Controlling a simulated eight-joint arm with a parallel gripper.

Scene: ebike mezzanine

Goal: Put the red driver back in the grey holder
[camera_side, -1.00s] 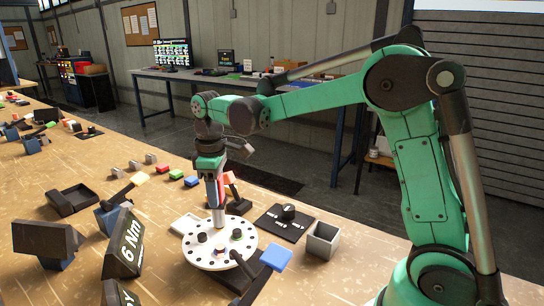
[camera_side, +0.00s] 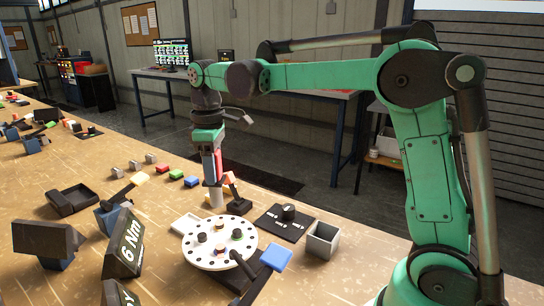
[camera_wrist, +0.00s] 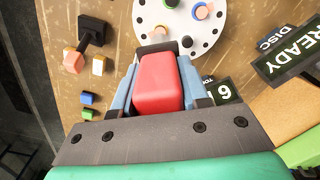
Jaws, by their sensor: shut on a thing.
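My gripper (camera_side: 212,168) is shut on the red driver (camera_wrist: 158,84). In the wrist view its red top fills the space between the two blue-grey fingers. In the side view the driver (camera_side: 218,166) hangs upright, partly hidden by the fingers, with a pale metal lower end pointing down. That end shows just beyond the far edge of the white disc (camera_side: 195,257); I cannot tell its exact height. The grey holder (camera_side: 322,240), a square open-topped box, stands on the bench to the right of the disc. It looks empty and is apart from the driver.
A black panel with a knob (camera_side: 288,213) lies between disc and holder. A blue paddle (camera_side: 276,258) on a dark arm stands at the disc's near side. A white tray (camera_side: 186,223) lies beside the disc. A "6 Nm" display (camera_side: 123,246) stands at left.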

